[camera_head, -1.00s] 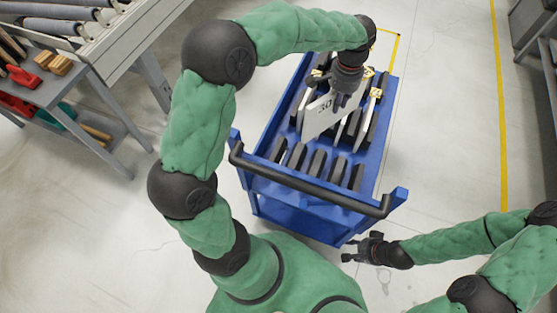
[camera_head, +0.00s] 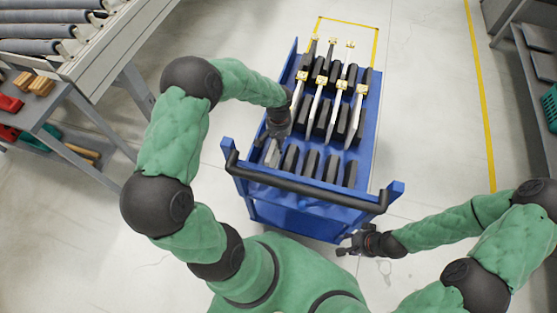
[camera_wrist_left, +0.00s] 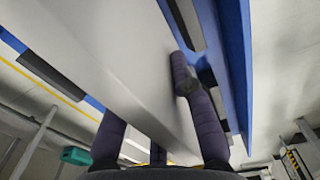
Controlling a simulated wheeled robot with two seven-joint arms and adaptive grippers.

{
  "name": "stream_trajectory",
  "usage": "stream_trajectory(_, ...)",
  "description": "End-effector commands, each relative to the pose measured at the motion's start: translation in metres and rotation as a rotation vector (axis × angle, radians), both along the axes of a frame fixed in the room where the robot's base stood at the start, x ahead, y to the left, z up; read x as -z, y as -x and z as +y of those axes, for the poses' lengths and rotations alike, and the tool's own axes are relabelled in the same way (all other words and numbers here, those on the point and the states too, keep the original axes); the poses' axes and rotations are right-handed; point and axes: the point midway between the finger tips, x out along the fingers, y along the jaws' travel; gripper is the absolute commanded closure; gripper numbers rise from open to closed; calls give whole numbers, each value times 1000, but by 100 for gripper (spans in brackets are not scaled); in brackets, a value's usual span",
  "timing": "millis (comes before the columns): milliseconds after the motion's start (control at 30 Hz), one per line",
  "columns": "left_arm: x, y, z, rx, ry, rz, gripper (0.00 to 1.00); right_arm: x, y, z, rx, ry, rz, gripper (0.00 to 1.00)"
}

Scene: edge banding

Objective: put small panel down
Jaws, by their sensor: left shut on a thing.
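My left gripper (camera_head: 276,132) is over the left side of the blue cart (camera_head: 233,178), near the handle end. It is shut on the small panel (camera_head: 271,153), a pale board largely hidden by the gripper in the head view. In the left wrist view the panel (camera_wrist_left: 105,50) is a broad whitish face, with the dark fingers of my left gripper (camera_wrist_left: 150,115) on both sides of it. I cannot tell whether its lower edge touches the cart. My right gripper (camera_head: 350,243) is empty, fingers apart, low beside the cart's front right corner.
Several white panels (camera_head: 320,100) with yellow pieces on top stand between dark dividers (camera_head: 311,163) on the cart. A black handle (camera_head: 310,190) crosses its near end. A roller conveyor (camera_head: 60,45) and workbench are left; a shelf (camera_head: 530,70) is right. Floor around the cart is clear.

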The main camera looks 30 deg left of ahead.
Motion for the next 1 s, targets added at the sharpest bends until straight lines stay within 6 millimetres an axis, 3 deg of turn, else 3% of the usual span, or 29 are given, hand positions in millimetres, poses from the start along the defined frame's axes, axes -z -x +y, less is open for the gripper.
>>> stream_trajectory(200, 36, 0, 0, 0, 0, 2, 100, 14, 0, 0, 0, 0, 1, 60)
stream_trajectory(433, 53, 0, 0, 1, 0, 1, 100, 20, 0, 0, 0, 0, 1, 60)
stream_trajectory(667, 88, 0, 0, 1, 0, 1, 100, 33, 0, 0, 0, 0, 0, 60)
stream_trajectory(1000, 91, -1, 0, 1, 0, -1, 100, 33, 0, 0, 0, 0, 0, 60)
